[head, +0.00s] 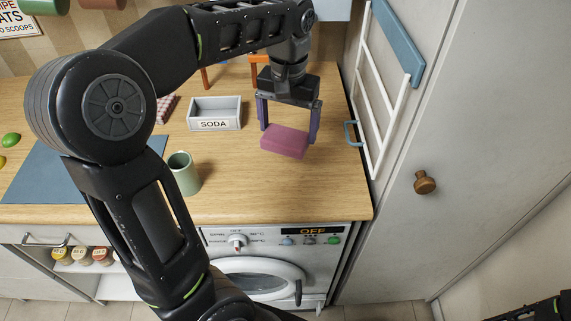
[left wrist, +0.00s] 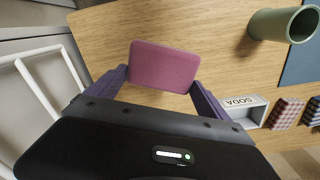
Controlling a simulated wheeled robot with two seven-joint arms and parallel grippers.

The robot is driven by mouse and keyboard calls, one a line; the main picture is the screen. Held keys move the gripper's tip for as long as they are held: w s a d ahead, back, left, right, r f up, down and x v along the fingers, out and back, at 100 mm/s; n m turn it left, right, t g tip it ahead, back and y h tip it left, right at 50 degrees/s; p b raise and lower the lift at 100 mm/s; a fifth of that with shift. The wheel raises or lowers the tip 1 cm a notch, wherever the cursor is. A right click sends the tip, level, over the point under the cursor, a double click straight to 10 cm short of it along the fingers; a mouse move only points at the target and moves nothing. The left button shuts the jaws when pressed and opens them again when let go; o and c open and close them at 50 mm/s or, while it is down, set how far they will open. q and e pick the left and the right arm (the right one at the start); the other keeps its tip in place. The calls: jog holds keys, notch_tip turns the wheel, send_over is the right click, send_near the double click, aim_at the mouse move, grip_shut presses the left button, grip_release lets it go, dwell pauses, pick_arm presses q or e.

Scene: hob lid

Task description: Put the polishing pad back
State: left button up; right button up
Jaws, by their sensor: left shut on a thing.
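The pink polishing pad (head: 285,142) is a flat block over the right part of the wooden counter. My left gripper (head: 288,128) is shut on it, with a purple finger at each side. In the left wrist view the pad (left wrist: 165,66) sits between the fingertips (left wrist: 163,78), its broad face showing. I cannot tell for sure how far it is above the wood. A white open tray marked SODA (head: 214,117) stands to the left of the pad; part of it shows in the left wrist view (left wrist: 252,113).
A green cup (head: 183,174) stands near the counter's front edge, beside a blue mat (head: 35,185). A checked cloth (head: 166,108) lies left of the tray. A white rack (head: 376,110) with a blue rail borders the right side. Bare wood (head: 255,190) lies in front.

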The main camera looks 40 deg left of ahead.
pick_arm(q)
jog(key=shift+s+d+r, duration=0.15)
jog(key=shift+s, duration=0.05)
notch_tip(320, 180, down, 6)
jog(key=shift+f, duration=0.25)
jog(key=shift+f+p, duration=0.45)
jog(key=shift+f, duration=1.4)
jog(key=o, duration=0.9)
notch_tip(320, 180, up, 12)
jog(key=shift+r+b, duration=0.1)
jog(key=shift+b, duration=0.45)
